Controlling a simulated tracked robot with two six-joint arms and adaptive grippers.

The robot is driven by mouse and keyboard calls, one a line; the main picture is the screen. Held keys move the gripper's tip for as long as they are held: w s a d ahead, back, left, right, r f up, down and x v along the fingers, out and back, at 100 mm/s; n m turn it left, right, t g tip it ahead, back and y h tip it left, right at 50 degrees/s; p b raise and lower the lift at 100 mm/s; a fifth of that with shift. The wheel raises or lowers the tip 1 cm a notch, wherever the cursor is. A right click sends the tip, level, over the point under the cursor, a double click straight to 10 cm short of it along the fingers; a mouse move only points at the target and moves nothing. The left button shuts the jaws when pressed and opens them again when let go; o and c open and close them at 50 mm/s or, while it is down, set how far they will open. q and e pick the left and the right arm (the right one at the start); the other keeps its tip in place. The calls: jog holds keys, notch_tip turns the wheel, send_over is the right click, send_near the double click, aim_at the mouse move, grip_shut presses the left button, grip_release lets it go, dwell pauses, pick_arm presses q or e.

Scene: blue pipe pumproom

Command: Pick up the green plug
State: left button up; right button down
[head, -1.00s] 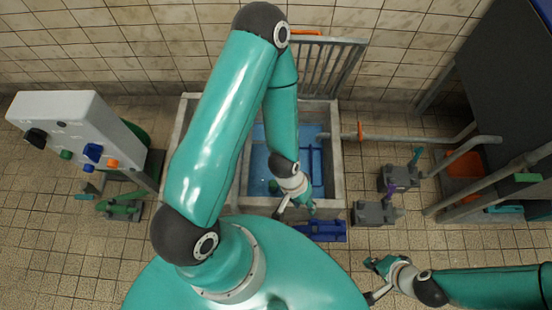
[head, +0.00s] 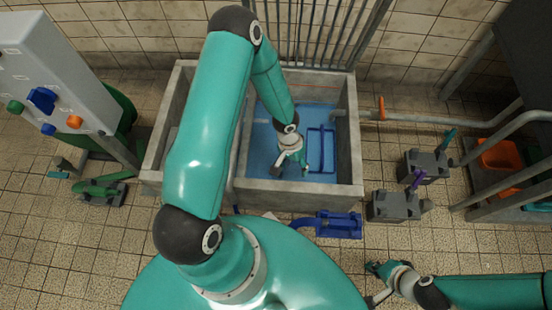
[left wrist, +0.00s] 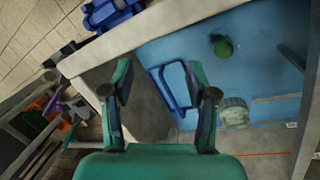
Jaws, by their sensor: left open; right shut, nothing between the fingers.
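A small round green plug (left wrist: 222,47) lies on the blue floor of the basin (left wrist: 265,75) in the left wrist view. A pale greenish round piece (left wrist: 234,112) sits nearer my fingers. In the head view my left gripper (head: 291,171) is over the basin, and I cannot make out the plug there. My right gripper (head: 373,283) is shut and empty, right of the basin, over the tiles.
The grey basin wall (head: 265,197) rims the blue floor. A blue tool (head: 337,225) and grey blocks (head: 395,206) with levers stand on the tiles at the right. A pipe (head: 430,118) runs right from the basin. A control panel (head: 55,75) stands at left.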

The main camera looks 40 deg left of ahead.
pick_arm(q)
jog(key=w+a+f+y+b, duration=0.3)
jog(key=a+f+b, duration=0.3)
jog(key=a+f, duration=0.45)
jog(key=f+b, duration=0.1)
jog(key=f, duration=0.2)
jog(key=f+b, duration=0.1)
jog(key=f, duration=0.2)
jog(key=f+b, duration=0.1)
jog(key=f, duration=0.2)
jog(key=shift+s+a+f+b, duration=0.15)
jog(key=shift+s+f+b, duration=0.1)
jog(key=shift+f+b, duration=1.2)
jog(key=shift+f, duration=2)
pick_arm(e)
notch_tip(320, 180, down, 14)
jog(key=shift+f, duration=0.25)
pick_arm(q)
jog(key=shift+c, duration=0.3)
jog(key=c, duration=1)
